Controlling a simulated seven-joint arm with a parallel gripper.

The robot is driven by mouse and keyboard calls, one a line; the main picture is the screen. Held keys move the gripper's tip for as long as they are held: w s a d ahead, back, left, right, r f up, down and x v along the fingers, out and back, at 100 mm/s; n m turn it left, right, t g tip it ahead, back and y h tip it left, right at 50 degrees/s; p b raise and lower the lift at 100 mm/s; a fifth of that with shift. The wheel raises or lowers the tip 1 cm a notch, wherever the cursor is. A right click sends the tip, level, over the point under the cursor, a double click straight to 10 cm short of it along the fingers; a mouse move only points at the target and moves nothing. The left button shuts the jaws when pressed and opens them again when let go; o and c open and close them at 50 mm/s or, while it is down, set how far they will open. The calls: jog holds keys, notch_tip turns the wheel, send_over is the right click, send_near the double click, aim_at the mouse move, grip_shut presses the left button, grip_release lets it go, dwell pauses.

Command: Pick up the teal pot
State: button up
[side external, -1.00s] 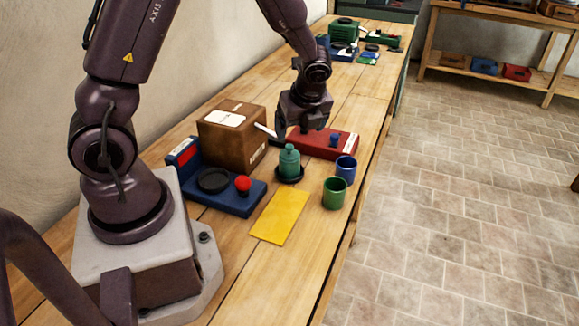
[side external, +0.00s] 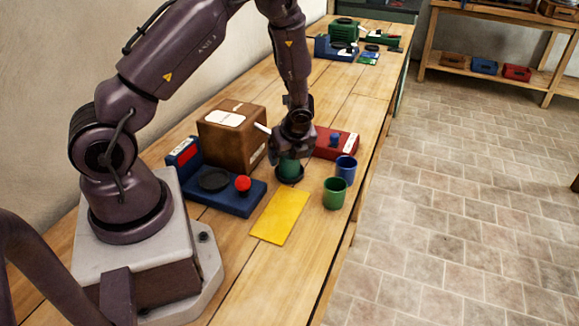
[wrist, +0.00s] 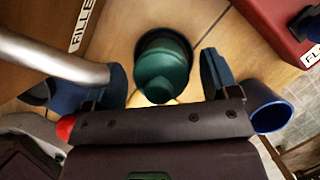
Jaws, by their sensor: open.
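The teal pot (side external: 289,168) stands upright on a small dark saucer (side external: 290,181) on the wooden bench. My gripper (side external: 292,151) is right above it, pointing down, and hides the pot's top in the side view. In the wrist view the pot (wrist: 163,72) shows between the two blue-tipped fingers of my gripper (wrist: 165,80), with a gap on each side. The fingers are open and hold nothing. Whether the fingertips reach down beside the pot's body is hard to tell.
A brown carton (side external: 232,138) with a pale bar stands left of the pot, a red box (side external: 337,143) behind right. A blue cup (side external: 346,169) and green cup (side external: 335,193) stand to the right. A blue device (side external: 225,195) and yellow sheet (side external: 280,216) lie in front.

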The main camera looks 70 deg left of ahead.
jog(key=shift+c, duration=0.3)
jog(key=c, duration=1.2)
jog(key=shift+r, duration=0.15)
